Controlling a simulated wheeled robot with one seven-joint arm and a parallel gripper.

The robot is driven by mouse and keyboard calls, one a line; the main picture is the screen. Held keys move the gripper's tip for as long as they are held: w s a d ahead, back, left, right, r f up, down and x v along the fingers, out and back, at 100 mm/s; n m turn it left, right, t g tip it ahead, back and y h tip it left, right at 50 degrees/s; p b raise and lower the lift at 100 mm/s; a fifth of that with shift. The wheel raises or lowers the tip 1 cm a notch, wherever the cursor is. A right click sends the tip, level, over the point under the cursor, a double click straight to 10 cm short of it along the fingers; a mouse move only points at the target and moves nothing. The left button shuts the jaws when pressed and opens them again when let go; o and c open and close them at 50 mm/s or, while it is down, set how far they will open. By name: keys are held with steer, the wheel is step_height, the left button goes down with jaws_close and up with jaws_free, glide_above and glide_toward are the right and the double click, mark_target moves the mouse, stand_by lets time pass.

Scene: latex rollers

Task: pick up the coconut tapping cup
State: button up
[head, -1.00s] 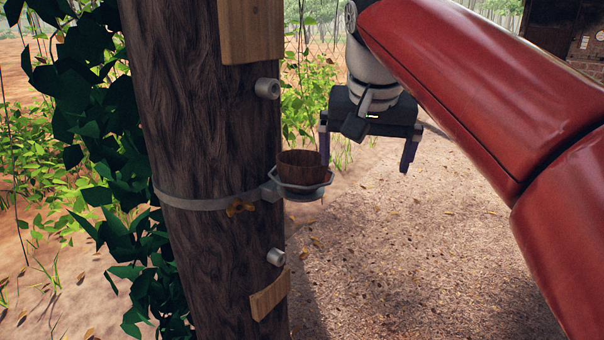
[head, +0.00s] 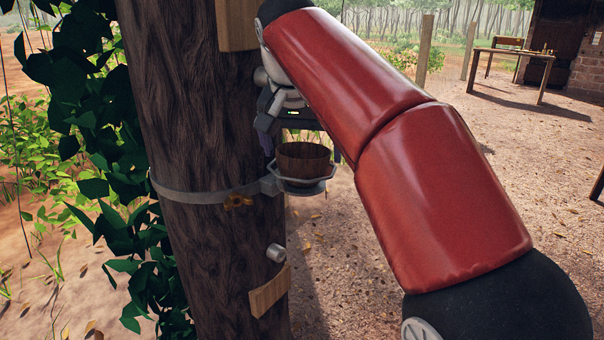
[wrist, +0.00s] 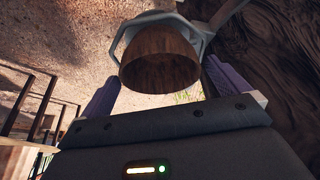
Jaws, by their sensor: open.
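The coconut tapping cup (head: 303,160) is a brown bowl sitting in a grey ring holder (head: 307,186) strapped to the tree trunk (head: 205,130). My gripper (head: 302,140) is open just above and behind the cup in the head view, partly hidden by my red arm. In the wrist view the cup (wrist: 160,62) is ahead of my gripper (wrist: 160,88), roughly between the two purple-grey fingers. The ring holder (wrist: 157,22) shows around the cup beyond it. I cannot tell whether the fingers touch the cup.
A table (head: 510,62) stands far right; open ground lies between.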

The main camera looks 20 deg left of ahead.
steer(key=shift+f, duration=0.2)
steer(key=shift+w, duration=0.1)
steer(key=c, duration=0.9)
